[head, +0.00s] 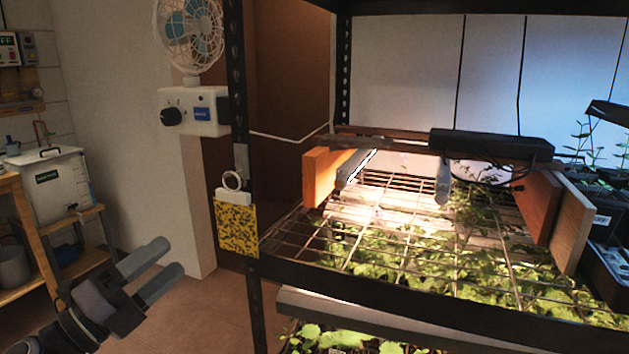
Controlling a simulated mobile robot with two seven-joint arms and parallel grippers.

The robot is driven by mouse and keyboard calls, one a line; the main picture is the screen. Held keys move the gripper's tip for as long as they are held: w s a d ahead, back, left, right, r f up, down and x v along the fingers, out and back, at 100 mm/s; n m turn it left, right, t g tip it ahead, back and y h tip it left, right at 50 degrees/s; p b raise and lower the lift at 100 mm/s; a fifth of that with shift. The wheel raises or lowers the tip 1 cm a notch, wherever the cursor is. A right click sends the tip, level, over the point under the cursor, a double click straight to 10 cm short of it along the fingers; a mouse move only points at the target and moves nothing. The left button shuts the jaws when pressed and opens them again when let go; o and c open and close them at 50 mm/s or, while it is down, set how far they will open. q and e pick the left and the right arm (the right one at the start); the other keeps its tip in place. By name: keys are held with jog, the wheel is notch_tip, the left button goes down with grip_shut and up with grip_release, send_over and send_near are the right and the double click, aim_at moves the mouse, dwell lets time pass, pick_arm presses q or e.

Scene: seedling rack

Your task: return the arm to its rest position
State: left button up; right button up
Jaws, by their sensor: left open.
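My left gripper (162,268) is at the lower left of the head view. Its two grey fingers are apart with nothing between them. It is held over the open floor, to the left of the rack's black front post and apart from it. The arm comes in from the lower left corner. My right gripper does not show. The seedling rack (420,308) fills the middle and right, with a wire shelf of leafy seedlings under a lit lamp.
A fan (190,38) and a white control box (194,112) are by the rack post. A yellow sticky card (237,228) hangs on the post. At the left, a wooden stand (28,232) holds a white container (48,188). Brown floor (215,310) lies clear between stand and rack.

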pick_arm(q)
jog(key=s+f+n+y+p, duration=0.1)
jog(key=s+f+n+y, duration=0.2)
jog(key=f+n+y, duration=0.35)
jog(key=s+f+n+y+p, duration=0.2)
jog(key=s+f+n+y, duration=0.1)
jog(key=f+n, duration=0.7)
jog(key=s+d+f+n+g+y+p, duration=0.2)
jog(key=s+f+n+g, duration=0.4)
jog(key=s+f+n, duration=0.4)
jog(key=s+d+f, duration=0.1)
jog(key=s+f, duration=0.3)
jog(key=s, duration=0.1)
jog(key=shift+s+f, duration=0.3)
jog(key=shift+f, duration=0.05)
